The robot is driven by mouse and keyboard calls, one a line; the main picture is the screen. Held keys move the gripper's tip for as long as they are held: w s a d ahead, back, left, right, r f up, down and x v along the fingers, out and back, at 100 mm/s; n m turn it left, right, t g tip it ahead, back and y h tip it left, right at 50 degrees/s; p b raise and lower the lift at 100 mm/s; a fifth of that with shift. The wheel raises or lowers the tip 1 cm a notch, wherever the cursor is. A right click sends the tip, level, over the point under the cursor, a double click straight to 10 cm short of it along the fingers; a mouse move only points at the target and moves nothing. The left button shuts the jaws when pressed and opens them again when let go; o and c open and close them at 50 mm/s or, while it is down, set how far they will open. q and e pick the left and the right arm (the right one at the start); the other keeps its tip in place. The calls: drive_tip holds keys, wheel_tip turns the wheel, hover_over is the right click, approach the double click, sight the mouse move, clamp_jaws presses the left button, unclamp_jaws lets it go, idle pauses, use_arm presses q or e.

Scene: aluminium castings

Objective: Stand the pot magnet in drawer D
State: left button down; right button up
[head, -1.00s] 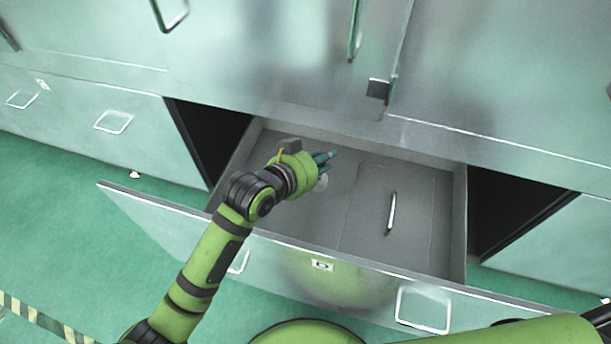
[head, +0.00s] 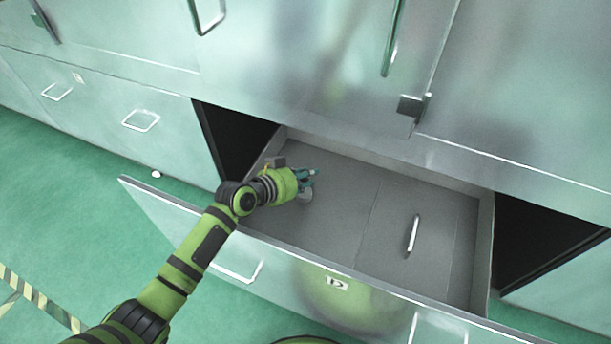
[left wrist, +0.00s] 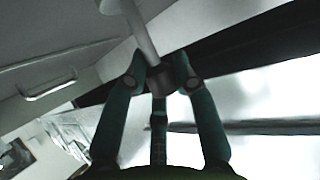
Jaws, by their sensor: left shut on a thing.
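Drawer D (head: 340,262), marked with a D label on its front, is pulled open; its grey inside shows in the head view. My left gripper (head: 310,178) is over the left part of the drawer. In the left wrist view its fingers (left wrist: 165,78) are shut on the pot magnet (left wrist: 143,35), seen as a pale rod with a dark thicker end between the fingers. My right gripper is out of view.
A pale bar (head: 413,236) shows on the right half of the drawer floor, where thin seams run. The left and middle floor (head: 345,205) looks bare. The cabinet front (head: 330,90) with door handles stands above the drawer's back. Dark openings flank the drawer.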

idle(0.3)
use_arm(q)
drive_tip(key=c, duration=1)
unclamp_jaws()
drive_tip(key=shift+s+r, duration=0.1)
drive_tip(key=shift+r, duration=0.05)
drive_tip(key=v, duration=0.7)
drive_tip(key=shift+p, duration=0.35)
drive_tip(key=shift+s+a, duration=0.1)
drive_tip(key=shift+a, duration=0.05)
